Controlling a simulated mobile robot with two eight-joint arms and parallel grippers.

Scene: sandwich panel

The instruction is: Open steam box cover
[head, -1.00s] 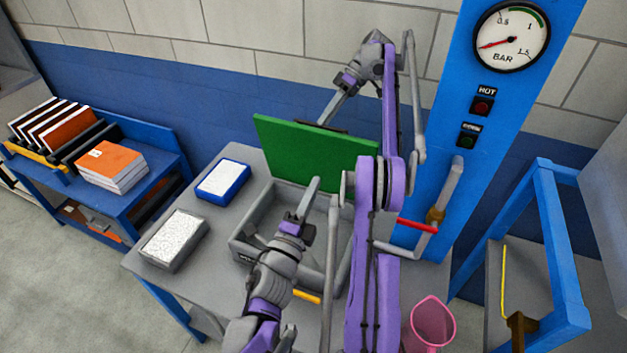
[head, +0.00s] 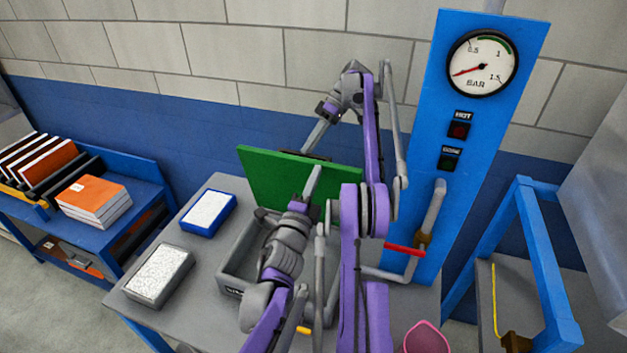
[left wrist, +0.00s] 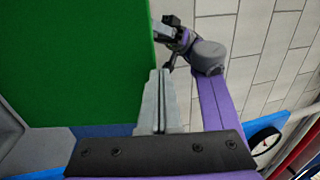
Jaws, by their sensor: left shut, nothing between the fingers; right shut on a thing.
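The steam box cover is a green panel (head: 275,178), raised and standing tilted at the back of the open grey steam box (head: 234,262). It also fills the upper left of the left wrist view (left wrist: 75,60). My left gripper (head: 314,170) is shut and empty in front of the cover; its closed fingers show in the left wrist view (left wrist: 161,80). I cannot tell whether they touch the cover. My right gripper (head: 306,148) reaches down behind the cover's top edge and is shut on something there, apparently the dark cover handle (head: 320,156). My arms hide much of the box.
A blue-rimmed white block (head: 208,212) and a grey-rimmed one (head: 158,275) lie left of the box. A blue panel with a gauge (head: 482,63) and red-handled valve (head: 404,249) stands right. A pink container (head: 426,338) is at front right. A blue shelf holds books (head: 92,202).

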